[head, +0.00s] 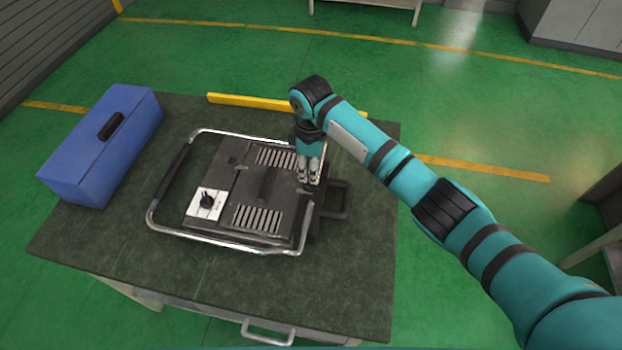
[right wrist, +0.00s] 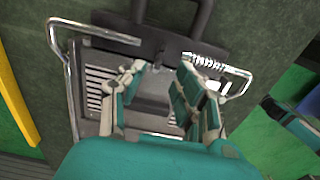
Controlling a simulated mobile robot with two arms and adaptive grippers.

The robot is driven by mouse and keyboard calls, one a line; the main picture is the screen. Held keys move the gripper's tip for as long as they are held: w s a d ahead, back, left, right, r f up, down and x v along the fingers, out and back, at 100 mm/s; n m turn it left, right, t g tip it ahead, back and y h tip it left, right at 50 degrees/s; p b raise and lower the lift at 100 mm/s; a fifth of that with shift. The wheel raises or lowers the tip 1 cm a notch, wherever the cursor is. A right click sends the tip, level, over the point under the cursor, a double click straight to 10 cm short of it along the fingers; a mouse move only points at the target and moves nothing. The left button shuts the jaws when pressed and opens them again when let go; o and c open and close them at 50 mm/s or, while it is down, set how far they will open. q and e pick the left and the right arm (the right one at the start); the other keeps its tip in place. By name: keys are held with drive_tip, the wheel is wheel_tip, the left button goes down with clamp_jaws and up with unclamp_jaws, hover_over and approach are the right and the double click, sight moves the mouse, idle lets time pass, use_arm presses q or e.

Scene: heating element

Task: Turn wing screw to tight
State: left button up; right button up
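The heating element (head: 231,195) is a dark flat unit with vents, a white dial plate and a chrome tube frame, lying on the dark table. My right gripper (head: 308,182) points down over its right end, beside the black handle (head: 340,205). In the right wrist view the two fingers of the gripper (right wrist: 162,68) are apart, with a gap between them over the unit's dark end bar (right wrist: 160,38). The wing screw cannot be made out clearly; the fingers cover part of that end. A spring (right wrist: 208,62) shows beside the right finger. My left gripper is not in view.
A blue toolbox (head: 103,143) stands at the table's left. The dark tabletop (head: 345,290) is clear in front of the unit. A yellow bar (head: 245,101) shows at the far table edge. Green floor lies all around.

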drive_tip(key=shift+r, duration=2.4)
drive_tip(key=shift+f, duration=0.1)
